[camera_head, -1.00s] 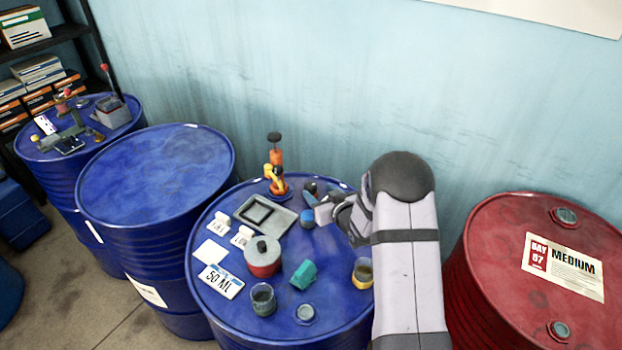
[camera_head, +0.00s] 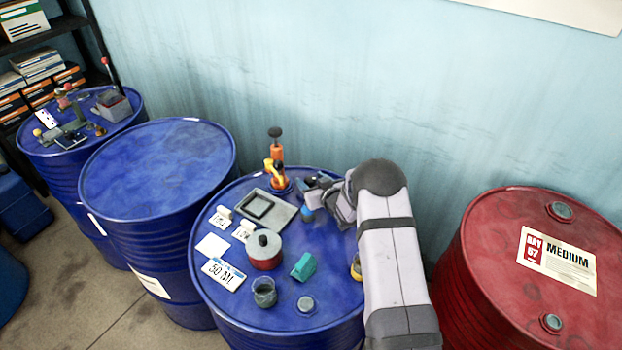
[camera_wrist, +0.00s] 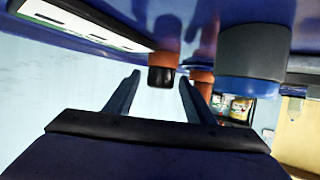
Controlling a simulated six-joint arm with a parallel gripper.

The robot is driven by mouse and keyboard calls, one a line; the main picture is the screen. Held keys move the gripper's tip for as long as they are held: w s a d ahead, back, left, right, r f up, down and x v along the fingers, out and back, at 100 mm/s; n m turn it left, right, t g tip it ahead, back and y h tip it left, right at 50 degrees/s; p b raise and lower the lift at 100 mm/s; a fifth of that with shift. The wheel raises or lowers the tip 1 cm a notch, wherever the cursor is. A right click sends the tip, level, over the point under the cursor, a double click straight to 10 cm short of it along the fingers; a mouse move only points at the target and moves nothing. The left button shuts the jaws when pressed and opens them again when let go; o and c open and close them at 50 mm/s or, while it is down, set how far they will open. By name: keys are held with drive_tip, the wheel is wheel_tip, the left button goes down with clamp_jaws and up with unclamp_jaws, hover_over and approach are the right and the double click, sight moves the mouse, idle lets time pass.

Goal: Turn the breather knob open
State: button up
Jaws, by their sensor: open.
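In the wrist view a short knob (camera_wrist: 161,77), orange-brown with a black end, appears between the tips of my open gripper (camera_wrist: 160,84). It looks like the breather knob, but I cannot tell its distance or whether the fingers touch it. In the head view my gripper (camera_head: 316,190) is low over the back right of the middle blue drum (camera_head: 328,258), right of the orange hand pump (camera_head: 277,162). My wrist partly covers that spot, and the knob cannot be made out clearly there. Its turned position cannot be read.
A dark cylinder with a blue collar (camera_wrist: 252,52) is close right of the fingers in the wrist view. A grey tray (camera_head: 267,208), a red-and-grey pot (camera_head: 264,250), a glass cup (camera_head: 264,292) and a teal block (camera_head: 304,266) occupy the drum top. A red drum (camera_head: 535,270) stands right.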

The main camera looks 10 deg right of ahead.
drive_tip(key=shift+w+f, duration=0.1)
drive_tip(key=shift+w, duration=0.1)
drive_tip(key=c, duration=1.1)
drive_tip(key=shift+o, duration=0.2)
drive_tip(key=shift+a+m+h+b, duration=0.1)
drive_tip(key=shift+m+h+b, duration=0.25)
drive_tip(key=shift+b, duration=0.2)
drive_tip(key=shift+m+h+b, duration=0.55)
drive_tip(key=shift+h+b, duration=0.3)
drive_tip(key=shift+b, duration=0.2)
drive_tip(key=shift+w+m+h+b, duration=0.1)
drive_tip(key=shift+m+h+b, duration=1.1)
drive_tip(key=shift+h, duration=0.1)
drive_tip(key=shift+r, duration=0.2)
